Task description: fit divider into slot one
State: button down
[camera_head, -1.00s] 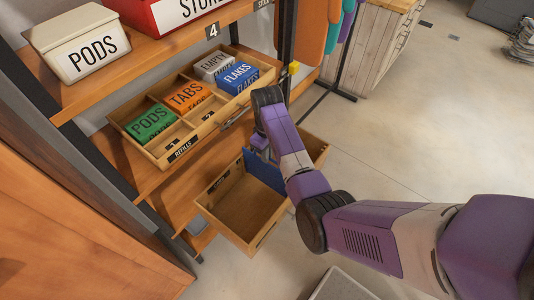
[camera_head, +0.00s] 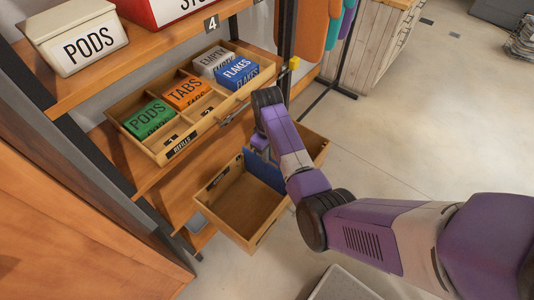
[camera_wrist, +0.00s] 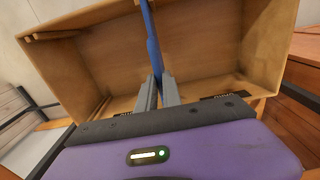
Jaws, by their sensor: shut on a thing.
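The blue divider (camera_head: 264,171) stands upright across the lower open wooden drawer (camera_head: 241,208). My gripper (camera_wrist: 159,92) is shut on its near edge in the wrist view, where the divider (camera_wrist: 152,45) shows as a thin, slightly tilted blue strip. Drawer space shows on both sides of it. Small wooden strips (camera_wrist: 55,35) are on the drawer walls in the wrist view. Dark labels (camera_wrist: 215,97) are on the near wall, too small to read. In the head view, my arm covers part of the divider and drawer. I cannot tell whether the divider's lower edge sits in a slot.
An upper drawer (camera_head: 166,154) holds green PODS, orange TABS, grey EMPTY and blue FLAKES boxes above the lower drawer. A dark shelf post (camera_head: 286,45) stands behind my arm. Open concrete floor (camera_head: 430,125) lies to the right.

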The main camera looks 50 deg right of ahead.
jog(key=shift+f+b, duration=0.7)
jog(key=shift+f, duration=0.45)
jog(key=c, duration=1.4)
grip_release()
jog(key=shift+c, duration=0.2)
jog(key=shift+r, duration=3.9)
